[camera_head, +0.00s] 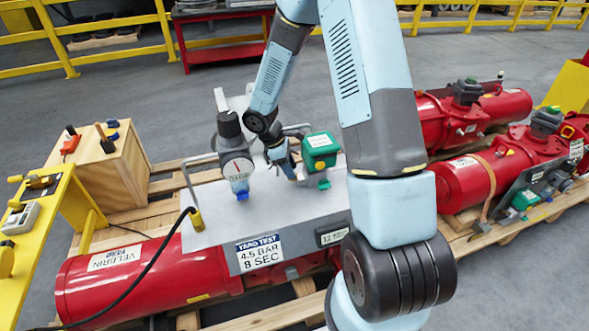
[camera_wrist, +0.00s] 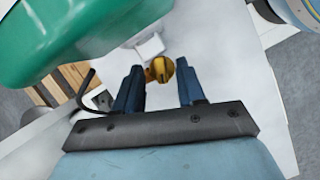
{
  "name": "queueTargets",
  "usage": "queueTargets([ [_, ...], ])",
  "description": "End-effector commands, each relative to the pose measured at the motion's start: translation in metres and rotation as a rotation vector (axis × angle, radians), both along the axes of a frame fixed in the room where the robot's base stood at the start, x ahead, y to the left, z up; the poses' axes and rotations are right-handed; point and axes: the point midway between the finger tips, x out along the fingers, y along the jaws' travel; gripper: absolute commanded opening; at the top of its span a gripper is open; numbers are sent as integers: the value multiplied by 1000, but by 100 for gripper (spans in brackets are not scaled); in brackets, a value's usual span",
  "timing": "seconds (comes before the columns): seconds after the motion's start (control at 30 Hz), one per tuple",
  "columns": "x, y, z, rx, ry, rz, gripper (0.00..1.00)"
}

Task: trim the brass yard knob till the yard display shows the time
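The brass knob (camera_wrist: 161,69), with a dark slot across its face, shows in the wrist view between and slightly beyond my fingertips. My gripper (camera_wrist: 159,74) is open, with a gap on each side of the knob; I see no contact. In the head view my gripper (camera_head: 287,167) is low over the grey plate (camera_head: 300,205), left of the green box (camera_head: 320,150); the knob is not clearly visible there. A sign (camera_head: 259,253) on the plate's front reads "YARD TEST 4.5 BAR 8 SEC". A small display (camera_head: 333,236) right of it seems to start with "12".
A pressure gauge (camera_head: 236,165) stands close left of my gripper. The green housing (camera_wrist: 85,35) hangs near my fingers in the wrist view. A red cylinder (camera_head: 110,285) lies under the plate. Other red actuators (camera_head: 460,185) are at right. A wooden box (camera_head: 105,170) stands at left.

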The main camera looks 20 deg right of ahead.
Motion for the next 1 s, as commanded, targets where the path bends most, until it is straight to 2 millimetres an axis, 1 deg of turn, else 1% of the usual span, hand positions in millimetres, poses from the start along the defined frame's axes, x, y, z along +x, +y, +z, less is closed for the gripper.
queueTargets([
  [0.13,-2,-3,-8,0,1,0,39],
  [0.43,-2,-4,-9,0,1,-1,39],
  [0.47,-2,-4,-9,0,1,-1,37],
  [0.8,-1,-4,-9,0,1,-1,5],
  [0.9,-1,-4,-9,0,0,7,4],
  [1.0,-2,-4,-8,0,-1,68,4],
])
